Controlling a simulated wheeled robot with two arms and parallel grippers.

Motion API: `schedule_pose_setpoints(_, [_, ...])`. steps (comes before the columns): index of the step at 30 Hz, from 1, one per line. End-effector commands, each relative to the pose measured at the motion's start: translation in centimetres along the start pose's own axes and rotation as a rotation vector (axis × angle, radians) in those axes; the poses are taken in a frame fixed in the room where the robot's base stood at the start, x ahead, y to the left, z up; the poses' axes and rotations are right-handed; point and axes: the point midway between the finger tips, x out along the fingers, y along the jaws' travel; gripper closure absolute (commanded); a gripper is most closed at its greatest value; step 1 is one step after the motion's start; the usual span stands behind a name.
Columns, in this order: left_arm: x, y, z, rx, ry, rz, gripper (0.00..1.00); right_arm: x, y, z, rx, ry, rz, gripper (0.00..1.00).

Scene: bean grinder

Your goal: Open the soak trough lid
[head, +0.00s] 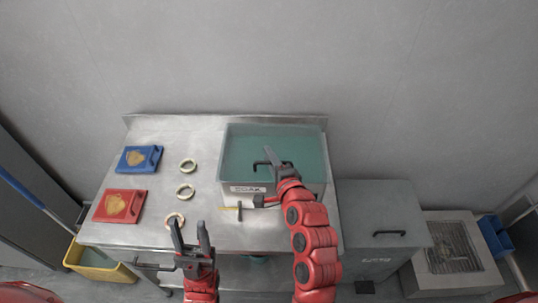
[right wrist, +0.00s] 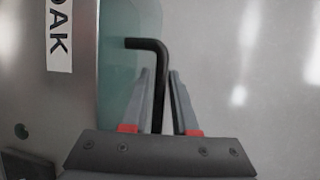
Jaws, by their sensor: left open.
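The soak trough (head: 305,190) is a grey metal box with a SOAK label on its front, at the back right of the bench. Its translucent teal lid (head: 240,150) lies flat across the top. A black bar handle (head: 257,164) stands on the lid; it also shows in the right wrist view (right wrist: 146,43). My right gripper (head: 272,158) is over the lid, with the handle between its fingers (right wrist: 162,85). Whether both fingers press on it is unclear. My left gripper (head: 191,232) is open and empty at the bench's front edge, left of the trough.
A yellow bin (head: 100,272) is at lower left.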

Motion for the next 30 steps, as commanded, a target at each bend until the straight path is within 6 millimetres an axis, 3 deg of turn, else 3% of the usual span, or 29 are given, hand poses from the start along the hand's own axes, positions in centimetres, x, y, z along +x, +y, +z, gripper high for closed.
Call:
schedule_pose_setpoints(12, [0.2, -0.01, -0.03, 0.0, 0.0, 0.0, 0.5, 0.75, 0.0, -0.1, 0.001, 0.002, -0.003, 0.73])
schedule_pose_setpoints(17, [0.2, -0.01, -0.03, 0.0, 0.0, 0.0, 0.5, 0.74, 0.01, -0.1, 0.001, 0.002, -0.002, 1.0])
schedule_pose_setpoints(30, [0.2, -0.01, -0.03, 0.0, 0.0, 0.0, 0.5, 0.74, 0.01, -0.09, 0.001, 0.002, -0.002, 1.0])
